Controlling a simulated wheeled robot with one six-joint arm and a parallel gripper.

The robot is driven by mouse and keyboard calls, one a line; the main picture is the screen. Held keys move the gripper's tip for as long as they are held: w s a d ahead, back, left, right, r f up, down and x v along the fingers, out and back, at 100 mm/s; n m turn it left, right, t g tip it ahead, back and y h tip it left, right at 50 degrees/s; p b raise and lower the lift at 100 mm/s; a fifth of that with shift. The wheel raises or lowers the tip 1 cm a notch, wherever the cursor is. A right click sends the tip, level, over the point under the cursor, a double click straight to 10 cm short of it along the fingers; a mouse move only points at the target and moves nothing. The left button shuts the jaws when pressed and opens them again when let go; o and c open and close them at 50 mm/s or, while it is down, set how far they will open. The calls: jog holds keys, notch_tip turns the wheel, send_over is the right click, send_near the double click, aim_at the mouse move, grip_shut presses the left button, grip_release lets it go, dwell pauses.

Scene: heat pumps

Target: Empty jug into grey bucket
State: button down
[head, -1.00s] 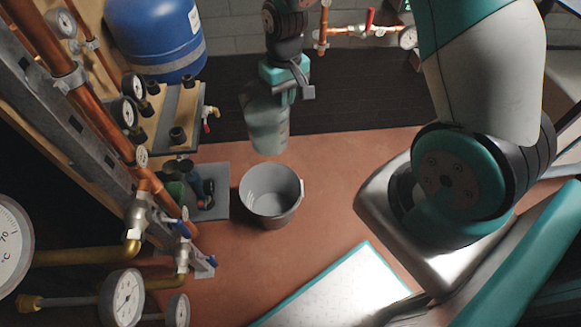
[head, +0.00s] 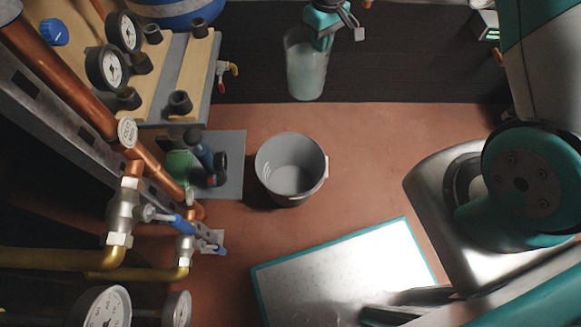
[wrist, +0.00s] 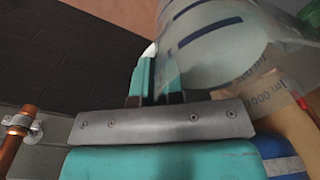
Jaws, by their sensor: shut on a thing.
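The grey bucket (head: 290,168) stands upright on the red-brown floor in the middle of the head view. Its inside looks empty. The clear jug (head: 307,70) hangs upright above and behind it, near the dark wall, and seems to hold a pale liquid. My gripper (head: 328,28) is shut on the jug near its upper part. In the wrist view the teal fingers (wrist: 155,80) are beside the clear jug wall (wrist: 215,35), which has dark marks and printed lettering. The exact grip point on the jug is partly hidden.
Copper pipes (head: 75,85), gauges (head: 107,68) and valves (head: 125,208) crowd the left side. A grey mat (head: 228,160) with a green container and a dark tool lies left of the bucket. A white, teal-edged panel (head: 345,270) lies in front. The floor right of the bucket is clear.

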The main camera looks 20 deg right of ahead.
jog(key=w+a+f+n+b, duration=0.3)
jog(key=a+f+b, duration=0.1)
jog(key=f, duration=0.4)
jog(key=w+a+f+n+b, duration=0.3)
jog(key=f+b, duration=0.3)
jog(key=f, duration=0.2)
jog(key=w+a+f+n+b, duration=0.4)
jog(key=w+a+f+b, duration=0.1)
jog(key=f, duration=0.4)
jog(key=shift+w+a+b, duration=0.25)
jog(key=shift+a+b, duration=0.15)
jog(key=shift+a, duration=0.1)
